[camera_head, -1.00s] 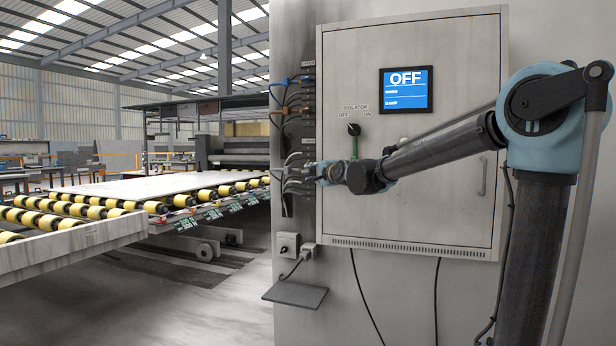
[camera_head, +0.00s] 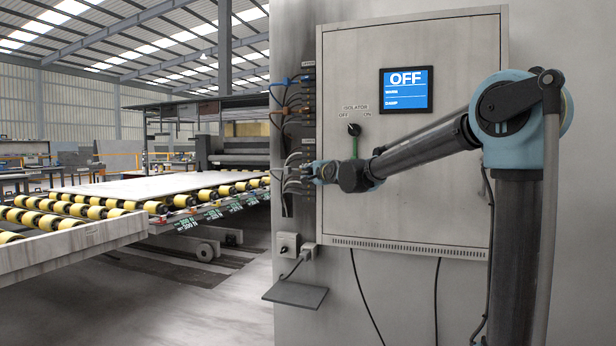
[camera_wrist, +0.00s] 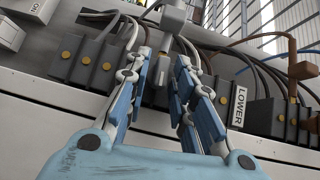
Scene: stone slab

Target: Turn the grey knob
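My gripper (camera_head: 312,172) is at the left edge of the grey cabinet, in front of the lower connector blocks. In the wrist view its two blue fingers (camera_wrist: 162,72) are apart. A pale grey cable plug (camera_wrist: 172,14) shows beyond the gap, with no clear grip on it. No knob that is plainly grey stands out. A dark isolator knob (camera_head: 354,129) sits between OFF and ON on the cabinet, above and right of my gripper. A small dark knob (camera_head: 284,249) is on a grey wall box (camera_head: 290,239) below my gripper.
The cabinet (camera_head: 455,220) has a blue screen (camera_head: 405,90) reading OFF. Connector blocks (camera_wrist: 85,62) with yellow dots and loose cables crowd the gripper; a LOWER label (camera_wrist: 238,106) is beside them. A small shelf (camera_head: 295,294) juts out below. A roller conveyor (camera_head: 75,234) is at left.

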